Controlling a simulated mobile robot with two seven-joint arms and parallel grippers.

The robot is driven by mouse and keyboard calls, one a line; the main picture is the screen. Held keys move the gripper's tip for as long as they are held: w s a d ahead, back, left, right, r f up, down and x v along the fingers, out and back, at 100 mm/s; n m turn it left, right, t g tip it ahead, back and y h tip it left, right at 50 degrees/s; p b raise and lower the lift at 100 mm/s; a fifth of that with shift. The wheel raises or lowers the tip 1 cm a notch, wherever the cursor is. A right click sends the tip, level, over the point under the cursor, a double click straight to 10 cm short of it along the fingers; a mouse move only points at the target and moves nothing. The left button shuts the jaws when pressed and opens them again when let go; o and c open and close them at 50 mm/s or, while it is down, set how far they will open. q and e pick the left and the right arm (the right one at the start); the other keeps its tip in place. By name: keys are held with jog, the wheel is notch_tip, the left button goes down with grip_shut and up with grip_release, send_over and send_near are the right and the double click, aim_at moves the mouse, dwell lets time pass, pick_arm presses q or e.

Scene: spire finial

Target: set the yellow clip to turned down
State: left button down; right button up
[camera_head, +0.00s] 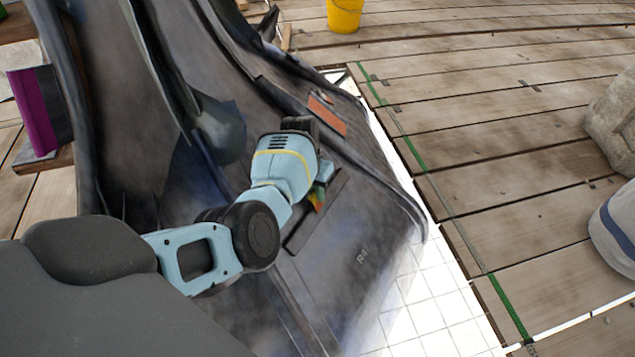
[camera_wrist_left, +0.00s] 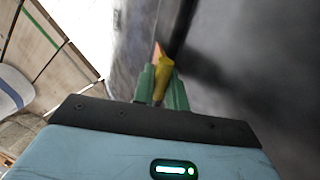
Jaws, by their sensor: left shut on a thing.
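The yellow clip (camera_wrist_left: 164,68) shows in the left wrist view between the two green fingers of my left gripper (camera_wrist_left: 160,84). The gripper is shut on it, and the fingers hide part of the clip. In the head view my left gripper (camera_head: 320,192) is low over the dark panel, beside a dark strip, and mostly hidden by its own wrist. Only a small patch of orange and yellow shows at its fingers there. I cannot tell exactly how the clip is turned. My right gripper is not in view.
The dark, sloping finial body (camera_head: 370,260) fills the middle, with an orange tag (camera_head: 327,116) farther up. White tiles (camera_head: 425,300) border it on the right. A yellow bucket (camera_head: 344,14) stands on the planks behind. A grey stone-like block (camera_head: 612,115) lies far right.

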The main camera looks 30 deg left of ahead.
pick_arm(q)
jog(key=shift+a+f+h, duration=0.25)
jog(key=shift+a+h, duration=0.2)
jog(key=shift+h, duration=0.45)
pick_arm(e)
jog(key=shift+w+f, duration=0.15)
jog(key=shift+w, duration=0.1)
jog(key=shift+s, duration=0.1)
pick_arm(q)
jog(key=c, duration=1.5)
grip_release()
jog(key=shift+c, duration=0.2)
jog(key=shift+o, duration=0.4)
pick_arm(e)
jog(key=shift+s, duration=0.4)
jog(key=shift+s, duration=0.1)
pick_arm(q)
jog(key=shift+r, duration=0.1)
